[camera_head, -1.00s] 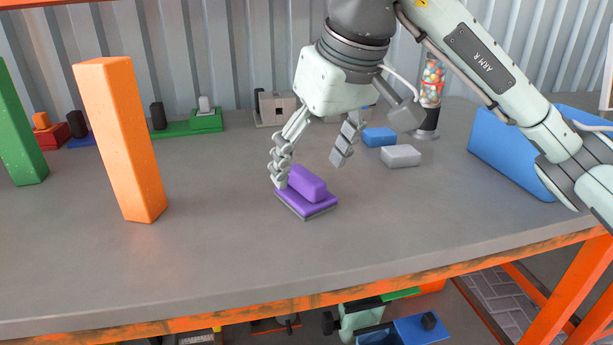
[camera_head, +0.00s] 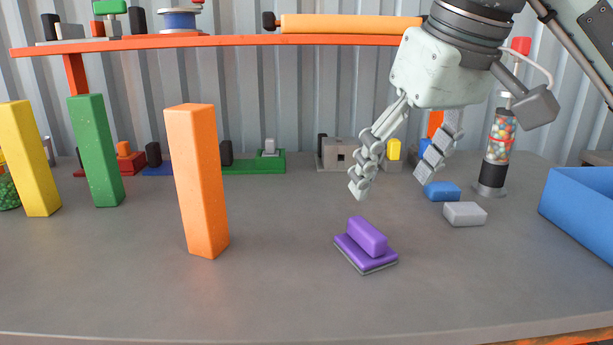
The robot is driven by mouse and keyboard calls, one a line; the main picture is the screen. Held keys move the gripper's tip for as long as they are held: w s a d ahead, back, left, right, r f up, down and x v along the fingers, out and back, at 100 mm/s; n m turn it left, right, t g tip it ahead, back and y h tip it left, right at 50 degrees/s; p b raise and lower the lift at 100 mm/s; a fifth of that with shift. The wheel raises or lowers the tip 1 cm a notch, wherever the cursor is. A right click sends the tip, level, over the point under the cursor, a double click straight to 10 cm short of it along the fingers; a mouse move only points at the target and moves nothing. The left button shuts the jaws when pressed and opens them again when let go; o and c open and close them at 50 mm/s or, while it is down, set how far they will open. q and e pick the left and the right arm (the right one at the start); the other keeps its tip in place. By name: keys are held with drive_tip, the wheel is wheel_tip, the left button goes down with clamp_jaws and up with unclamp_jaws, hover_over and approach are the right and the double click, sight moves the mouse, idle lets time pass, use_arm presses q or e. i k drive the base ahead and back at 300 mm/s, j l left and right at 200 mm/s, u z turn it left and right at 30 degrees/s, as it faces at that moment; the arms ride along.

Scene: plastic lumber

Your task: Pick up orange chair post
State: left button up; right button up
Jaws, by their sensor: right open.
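The orange chair post (camera_head: 198,185) stands upright on the grey table, left of the middle of the head view. It is a tall square-sided block and nothing touches it. My right gripper (camera_head: 392,178) is open and empty, above the table and well to the right of the orange post. It hangs up and behind a purple sanding block (camera_head: 366,250), apart from it. My left gripper is not in view.
A green post (camera_head: 95,150) and a yellow post (camera_head: 30,160) stand left of the orange one. A blue bin (camera_head: 580,210) is at the right. Blue (camera_head: 442,191) and grey (camera_head: 465,213) blocks lie near a candy-filled tube (camera_head: 498,150). An orange shelf (camera_head: 200,42) runs overhead. The table between post and purple block is clear.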

sight(192, 129)
drive_tip(key=k, duration=1)
